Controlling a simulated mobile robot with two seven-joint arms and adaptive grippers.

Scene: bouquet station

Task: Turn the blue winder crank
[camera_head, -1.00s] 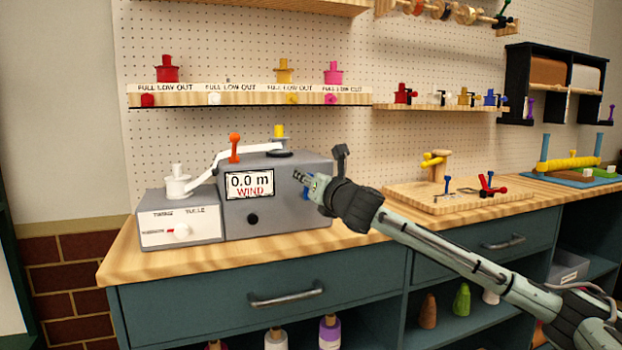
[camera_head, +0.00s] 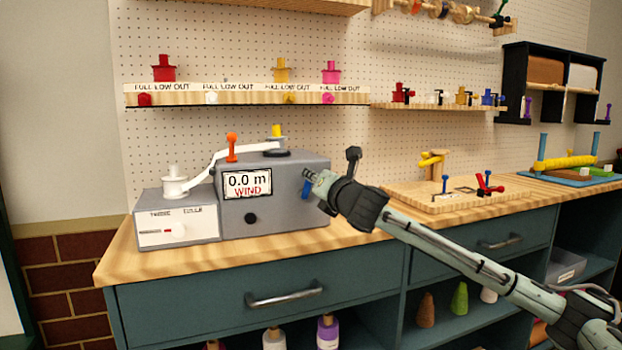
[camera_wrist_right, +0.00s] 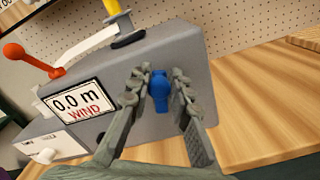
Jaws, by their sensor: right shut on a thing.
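The grey winder box (camera_head: 285,212) stands on the counter, with a display reading "0.0 m WIND" (camera_head: 247,185). The blue winder crank (camera_head: 306,189) is at the right part of its front face, partly hidden by my gripper. My right gripper (camera_head: 311,182) is at the crank. In the right wrist view, the blue crank (camera_wrist_right: 160,92) shows between the two fingers of my right gripper (camera_wrist_right: 166,82), which is shut on it. My left gripper is not in view.
An orange-knobbed lever (camera_head: 232,148) and a white arm sit on top of the box. A smaller white-fronted box (camera_head: 178,230) adjoins it at left. A wooden board (camera_head: 450,197) with pegs lies to the right. The counter front between them is clear.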

